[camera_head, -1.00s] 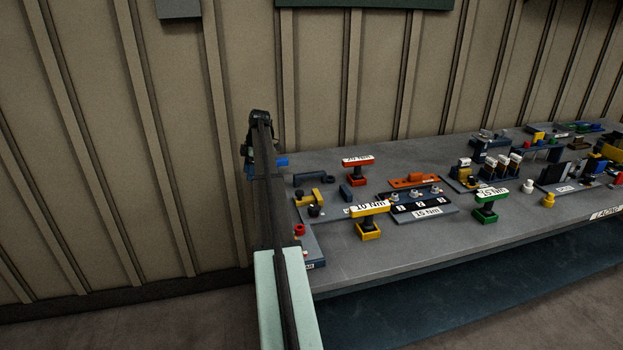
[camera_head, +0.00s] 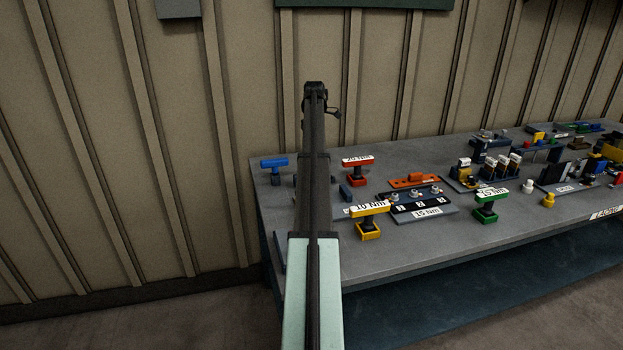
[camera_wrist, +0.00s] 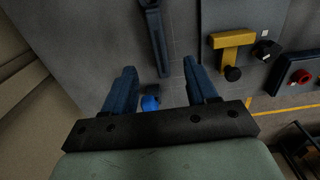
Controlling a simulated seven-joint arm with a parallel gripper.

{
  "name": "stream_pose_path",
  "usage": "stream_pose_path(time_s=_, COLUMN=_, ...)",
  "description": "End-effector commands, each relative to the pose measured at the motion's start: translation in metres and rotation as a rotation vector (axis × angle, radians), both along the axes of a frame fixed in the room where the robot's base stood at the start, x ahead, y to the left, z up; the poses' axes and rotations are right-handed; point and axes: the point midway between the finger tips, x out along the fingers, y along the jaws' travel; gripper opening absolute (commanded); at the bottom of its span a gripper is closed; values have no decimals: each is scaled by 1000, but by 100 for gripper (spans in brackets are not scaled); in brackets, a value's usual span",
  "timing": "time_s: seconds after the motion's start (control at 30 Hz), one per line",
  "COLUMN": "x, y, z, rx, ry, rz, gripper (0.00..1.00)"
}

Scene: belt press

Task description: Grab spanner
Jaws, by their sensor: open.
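The spanner (camera_wrist: 157,40) is a long dark blue-grey bar with a rounded head at the top of the wrist view. It lies on the grey bench, its lower end just ahead of and between my fingertips. My gripper (camera_wrist: 160,68) is open, with two blue fingers apart and nothing held between them. In the head view, my arm covers most of the spanner, and I cannot make out the gripper there.
A blue-topped tool (camera_head: 273,164) stands at the bench's left end. A yellow T-shaped piece (camera_wrist: 232,40) and a red button box (camera_wrist: 301,75) lie right of the spanner. Yellow (camera_head: 369,209), red (camera_head: 358,162) and green (camera_head: 489,197) labelled tools stand farther right on the bench (camera_head: 400,258).

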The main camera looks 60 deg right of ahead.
Motion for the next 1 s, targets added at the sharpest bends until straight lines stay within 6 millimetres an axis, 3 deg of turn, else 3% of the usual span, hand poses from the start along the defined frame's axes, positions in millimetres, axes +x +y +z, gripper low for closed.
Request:
stream_pose_path(time_s=0.4, x=1, y=1, z=-66, rx=2, ry=-1, rz=0, gripper=57)
stream_pose_path(time_s=0.67, x=3, y=2, z=-79, rx=1, ry=-1, rz=0, gripper=57)
stream_pose_path(time_s=1.0, x=9, y=4, z=-119, rx=1, ry=-1, rz=0, gripper=57)
